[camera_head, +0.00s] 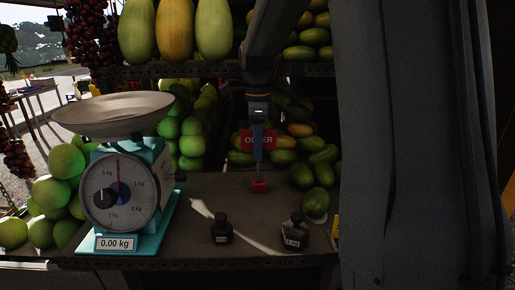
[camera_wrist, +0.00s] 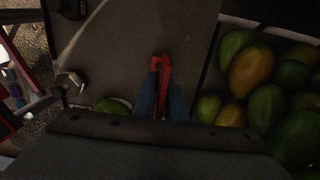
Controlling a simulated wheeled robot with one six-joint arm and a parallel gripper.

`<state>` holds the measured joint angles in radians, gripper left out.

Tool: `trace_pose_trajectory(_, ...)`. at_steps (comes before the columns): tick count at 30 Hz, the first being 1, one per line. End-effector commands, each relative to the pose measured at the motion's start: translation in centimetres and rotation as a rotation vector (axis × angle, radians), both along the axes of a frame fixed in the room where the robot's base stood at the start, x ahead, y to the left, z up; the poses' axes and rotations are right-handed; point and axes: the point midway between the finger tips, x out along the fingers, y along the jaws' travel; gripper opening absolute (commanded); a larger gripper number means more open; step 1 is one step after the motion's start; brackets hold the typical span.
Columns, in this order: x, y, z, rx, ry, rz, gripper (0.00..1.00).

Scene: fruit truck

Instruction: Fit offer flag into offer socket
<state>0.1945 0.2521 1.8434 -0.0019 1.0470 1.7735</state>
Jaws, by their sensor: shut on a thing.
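The red offer flag (camera_head: 247,141) is upright over the counter in the head view, its lettering partly hidden behind my gripper. My gripper (camera_head: 258,158) points down and is shut on the flag. A thin dark line runs down from it to a small red block, apparently the offer socket (camera_head: 259,186), on the counter. I cannot tell whether the flag's lower end is inside the block or only above it. In the wrist view, the red flag (camera_wrist: 165,75) shows as a narrow strip between the blue fingers of my gripper (camera_wrist: 160,90); the socket is not clearly distinguishable there.
A teal scale (camera_head: 123,190) with a wide pan stands left on the counter (camera_head: 200,250). Two dark weights (camera_head: 221,230) (camera_head: 294,234) stand near the front edge. Green fruit (camera_head: 315,203) lies at the right. Mangoes fill a crate behind; the counter around the block is clear.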

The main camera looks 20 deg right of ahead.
Motion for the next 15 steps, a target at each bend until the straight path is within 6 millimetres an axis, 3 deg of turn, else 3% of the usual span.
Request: trace_pose_trajectory(15, 0.0, 0.0, -1.2, 0.000, -0.001, 0.000, 0.00)
